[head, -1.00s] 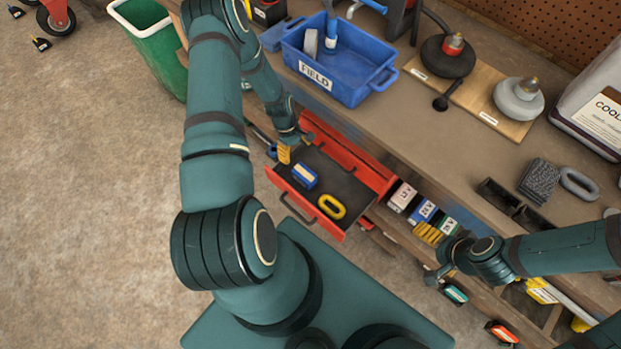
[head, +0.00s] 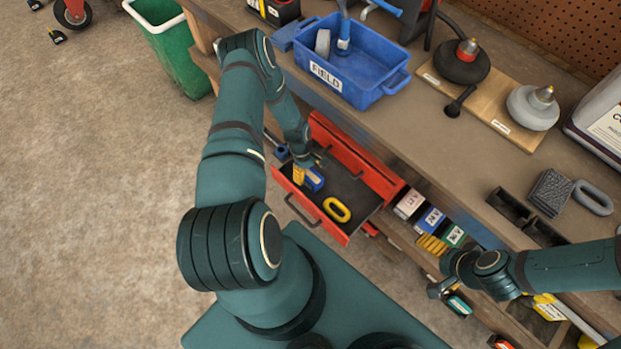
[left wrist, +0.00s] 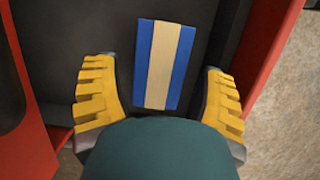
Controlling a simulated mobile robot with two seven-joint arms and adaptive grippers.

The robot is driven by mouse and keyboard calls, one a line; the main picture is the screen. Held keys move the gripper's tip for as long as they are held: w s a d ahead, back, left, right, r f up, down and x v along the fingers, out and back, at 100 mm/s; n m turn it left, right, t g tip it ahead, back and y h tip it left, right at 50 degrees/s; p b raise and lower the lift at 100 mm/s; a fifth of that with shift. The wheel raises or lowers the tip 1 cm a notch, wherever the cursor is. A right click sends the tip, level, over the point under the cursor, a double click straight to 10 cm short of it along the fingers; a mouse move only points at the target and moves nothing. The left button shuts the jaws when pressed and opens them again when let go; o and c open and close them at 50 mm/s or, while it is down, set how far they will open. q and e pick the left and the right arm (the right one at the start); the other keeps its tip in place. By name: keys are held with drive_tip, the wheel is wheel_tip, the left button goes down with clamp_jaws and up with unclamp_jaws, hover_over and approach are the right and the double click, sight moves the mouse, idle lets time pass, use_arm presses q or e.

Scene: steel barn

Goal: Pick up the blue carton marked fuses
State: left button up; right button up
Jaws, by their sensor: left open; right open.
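A small blue carton with a cream band (head: 314,179) lies in the open red drawer (head: 353,232), near its left end. No marking on it is readable. It also shows in the left wrist view (left wrist: 150,62), upright in the picture and between the lines of the two yellow fingers. My left gripper (head: 304,170) is open over the carton and partly hides it in the head view. In the left wrist view the left gripper (left wrist: 160,95) has its fingers on either side of the carton, apart from it. My right gripper (head: 438,268) is open and empty in front of the shelf.
A yellow ring-shaped item (head: 337,210) lies in the drawer right of the carton. The red drawer walls stand close around. Small boxes (head: 432,219) line the shelf to the right. A blue FIELD tub (head: 352,80) stands on the bench above.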

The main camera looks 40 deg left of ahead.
sight(310, 174)
use_arm(q)
drive_tip(key=shift+x, duration=1.65)
drive_tip(key=shift+d+f+b, duration=0.1)
drive_tip(key=shift+f+b, duration=0.15)
drive_tip(key=shift+b, duration=0.35)
drive_tip(key=c, duration=1)
